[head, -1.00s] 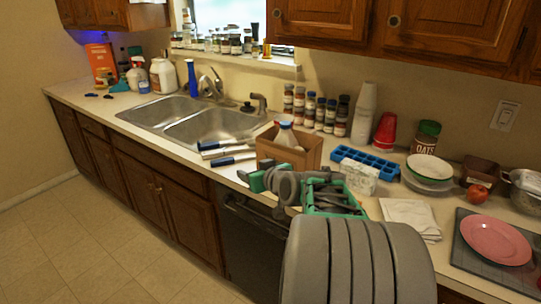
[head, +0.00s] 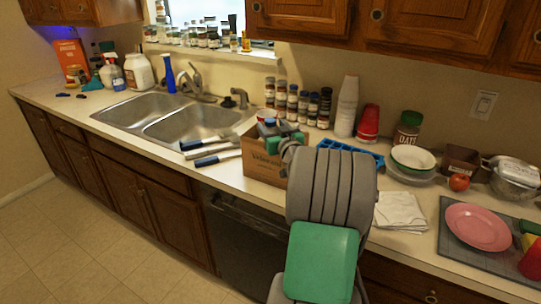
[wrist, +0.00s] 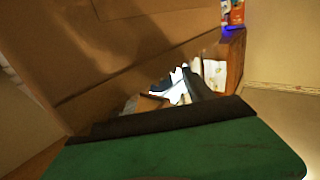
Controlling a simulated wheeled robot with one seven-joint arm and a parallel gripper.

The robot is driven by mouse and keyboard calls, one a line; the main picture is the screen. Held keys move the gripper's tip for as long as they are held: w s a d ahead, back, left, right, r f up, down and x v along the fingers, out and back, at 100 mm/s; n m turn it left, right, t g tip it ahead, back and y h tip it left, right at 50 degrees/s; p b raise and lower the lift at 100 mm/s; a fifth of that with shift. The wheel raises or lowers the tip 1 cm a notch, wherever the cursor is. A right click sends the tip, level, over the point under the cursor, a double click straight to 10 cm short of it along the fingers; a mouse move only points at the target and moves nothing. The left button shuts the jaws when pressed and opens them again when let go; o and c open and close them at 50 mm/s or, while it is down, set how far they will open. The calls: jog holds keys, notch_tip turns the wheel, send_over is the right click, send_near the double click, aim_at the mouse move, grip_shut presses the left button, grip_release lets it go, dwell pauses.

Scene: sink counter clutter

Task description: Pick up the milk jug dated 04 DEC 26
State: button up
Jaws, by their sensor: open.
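A brown cardboard box (head: 262,165) with printing on its side stands on the counter right of the sink. Jug tops with a red cap (head: 266,115) and a blue cap (head: 270,123) show at its opening; their bodies are mostly hidden by the box and my gripper. No date can be read. My gripper (head: 282,142) is open at the box's top, its green fingers by the caps; I cannot tell whether a jug is between them. In the wrist view, a green finger with a dark pad (wrist: 165,118) lies across the bottom, and brown cardboard (wrist: 120,50) fills the upper left.
Long blue-handled utensils (head: 215,150) lie left of the box, beside the sink (head: 190,122). Spice jars (head: 295,103) and stacked cups (head: 347,105) stand behind. A blue ice tray (head: 362,158) and a white cloth (head: 400,212) lie to the right.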

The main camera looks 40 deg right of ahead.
jog(key=shift+c, duration=0.2)
grip_shut()
dwell(0.3)
dwell(0.8)
jog(key=shift+r, duration=0.3)
